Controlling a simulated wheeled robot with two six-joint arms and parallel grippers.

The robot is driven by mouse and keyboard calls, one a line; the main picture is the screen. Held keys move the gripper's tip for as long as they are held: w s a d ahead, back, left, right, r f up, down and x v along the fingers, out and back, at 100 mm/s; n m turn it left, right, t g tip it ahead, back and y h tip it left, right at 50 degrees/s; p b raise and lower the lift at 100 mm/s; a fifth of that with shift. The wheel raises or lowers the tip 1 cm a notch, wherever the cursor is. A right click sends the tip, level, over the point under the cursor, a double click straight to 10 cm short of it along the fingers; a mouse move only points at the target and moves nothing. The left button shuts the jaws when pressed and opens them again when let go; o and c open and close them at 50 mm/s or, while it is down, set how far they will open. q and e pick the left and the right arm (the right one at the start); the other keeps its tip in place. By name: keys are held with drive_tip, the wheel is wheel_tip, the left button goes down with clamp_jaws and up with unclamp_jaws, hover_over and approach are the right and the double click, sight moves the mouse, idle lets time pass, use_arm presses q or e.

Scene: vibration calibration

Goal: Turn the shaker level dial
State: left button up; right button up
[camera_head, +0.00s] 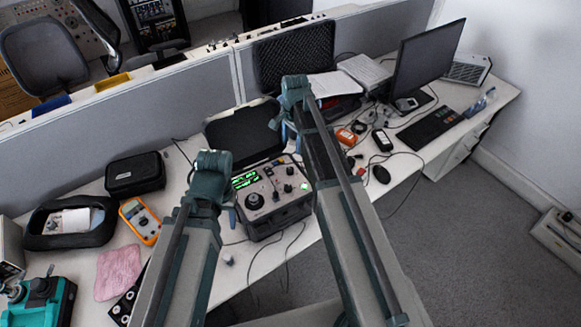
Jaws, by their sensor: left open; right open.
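The shaker control box (278,208) sits on the white bench, with green lit displays on its sloped panel. A large round black dial (255,201) is on the left of the panel, with smaller knobs to its right. My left gripper (212,180) is just left of the box, apart from the dial; it is open, its fingers partly hidden by my own arm. My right gripper (286,128) is above and behind the box's right side, open and empty, also partly hidden by its arm. Neither gripper visibly touches the dial.
A yellow multimeter (140,220), a black pouch (135,173) and a black tray (67,222) lie to the left. A monitor (427,62), keyboard (427,128) and mouse (381,174) are to the right. Loose cables hang in front.

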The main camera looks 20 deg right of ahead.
sight(290, 169)
drive_tip(key=f+b, duration=1.3)
drive_tip(key=f, duration=0.1)
drive_tip(key=shift+w+a+b, duration=0.15)
drive_tip(key=shift+w+b, duration=0.2)
drive_tip(key=shift+b, duration=0.05)
drive_tip(key=shift+r, duration=0.1)
clamp_jaws()
